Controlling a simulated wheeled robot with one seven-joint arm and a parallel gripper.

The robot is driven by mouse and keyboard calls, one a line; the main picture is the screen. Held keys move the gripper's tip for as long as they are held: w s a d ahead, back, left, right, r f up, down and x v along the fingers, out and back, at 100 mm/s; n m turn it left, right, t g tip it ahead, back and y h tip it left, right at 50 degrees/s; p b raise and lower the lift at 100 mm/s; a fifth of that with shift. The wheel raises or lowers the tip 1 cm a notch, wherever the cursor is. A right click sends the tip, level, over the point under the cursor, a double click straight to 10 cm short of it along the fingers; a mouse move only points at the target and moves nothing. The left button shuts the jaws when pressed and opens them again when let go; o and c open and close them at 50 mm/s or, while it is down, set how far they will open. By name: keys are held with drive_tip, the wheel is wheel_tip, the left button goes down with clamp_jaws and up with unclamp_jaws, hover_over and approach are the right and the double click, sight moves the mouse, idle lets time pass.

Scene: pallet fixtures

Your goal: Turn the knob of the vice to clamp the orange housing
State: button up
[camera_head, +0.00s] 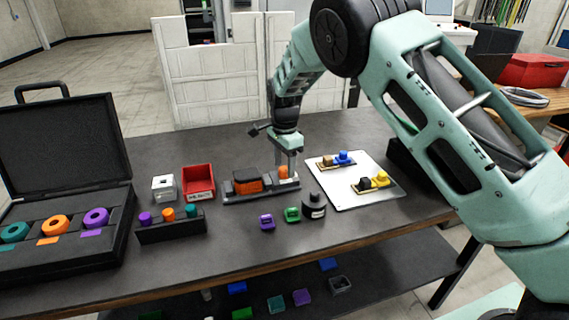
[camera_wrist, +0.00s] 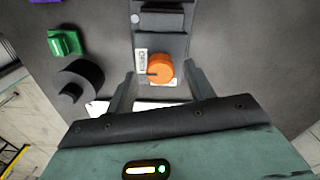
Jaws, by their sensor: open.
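The dark vice (camera_head: 262,195) lies on the middle of the table. The orange housing (camera_head: 248,185) sits between its dark jaws at the left part. The orange knob (camera_head: 284,172) stands at the vice's right end and also shows in the wrist view (camera_wrist: 159,65), with a dark pointer line on its top. My gripper (camera_head: 287,170) points down over the knob. In the wrist view my gripper (camera_wrist: 160,77) is open, one finger on each side of the knob, with gaps visible. The housing is not visible in the wrist view.
A black round container (camera_head: 314,207) and a green block (camera_head: 292,214) stand close in front of the vice. A red bin (camera_head: 198,182) is to its left. A white board (camera_head: 350,196) with small fixtures lies right. An open black case (camera_head: 65,215) fills the left.

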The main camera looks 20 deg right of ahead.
drive_tip(key=shift+f, duration=0.5)
drive_tip(key=c, duration=1)
drive_tip(key=shift+o, duration=0.2)
